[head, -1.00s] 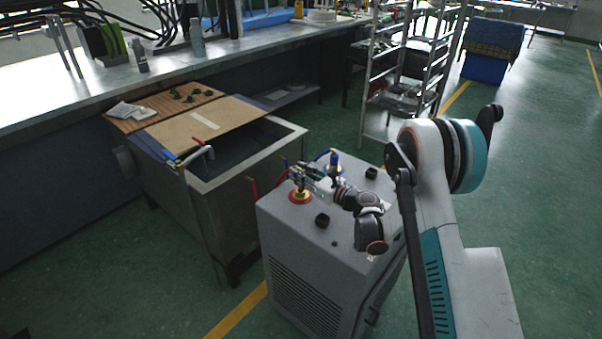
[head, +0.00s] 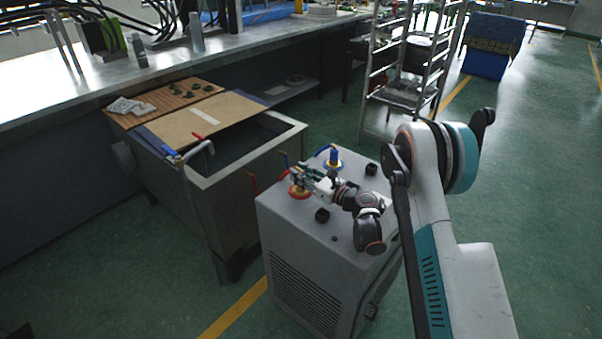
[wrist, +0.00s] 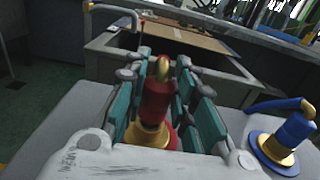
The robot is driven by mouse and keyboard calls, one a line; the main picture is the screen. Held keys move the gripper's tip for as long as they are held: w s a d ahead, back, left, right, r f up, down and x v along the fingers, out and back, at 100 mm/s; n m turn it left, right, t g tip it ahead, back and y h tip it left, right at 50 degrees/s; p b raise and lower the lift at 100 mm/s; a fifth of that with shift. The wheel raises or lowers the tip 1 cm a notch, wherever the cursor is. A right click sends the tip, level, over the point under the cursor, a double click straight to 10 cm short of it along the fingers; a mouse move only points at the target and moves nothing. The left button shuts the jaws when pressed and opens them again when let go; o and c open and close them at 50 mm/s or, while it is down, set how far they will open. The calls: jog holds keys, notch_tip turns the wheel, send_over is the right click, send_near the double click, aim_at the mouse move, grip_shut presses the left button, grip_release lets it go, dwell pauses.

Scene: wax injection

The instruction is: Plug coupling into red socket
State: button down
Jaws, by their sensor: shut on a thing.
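The red coupling (wrist: 157,102), with a brass elbow on top, stands between the teal finger pads of my gripper (wrist: 160,92) in the wrist view. My gripper is shut on it. In the head view, my gripper (head: 306,180) is low over the red socket (head: 299,194), a red and brass ring on top of the grey machine. The coupling is upright and directly over this socket. A brass collar (wrist: 147,135) shows below its red body. My fingers and wrist hide part of the socket, so I cannot tell how deep the coupling sits.
A blue coupling (head: 333,157) stands in a blue ring to the right; it also shows in the wrist view (wrist: 284,138). Black caps (head: 322,215) sit on the grey machine (head: 310,270). A metal tank (head: 225,175) with a pipe stands behind left.

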jog(key=shift+f, duration=0.4)
jog(key=c, duration=1.2)
grip_release()
jog(key=shift+c, duration=0.2)
jog(key=v, duration=0.7)
jog(key=shift+s+d, duration=0.15)
jog(key=shift+d, duration=0.1)
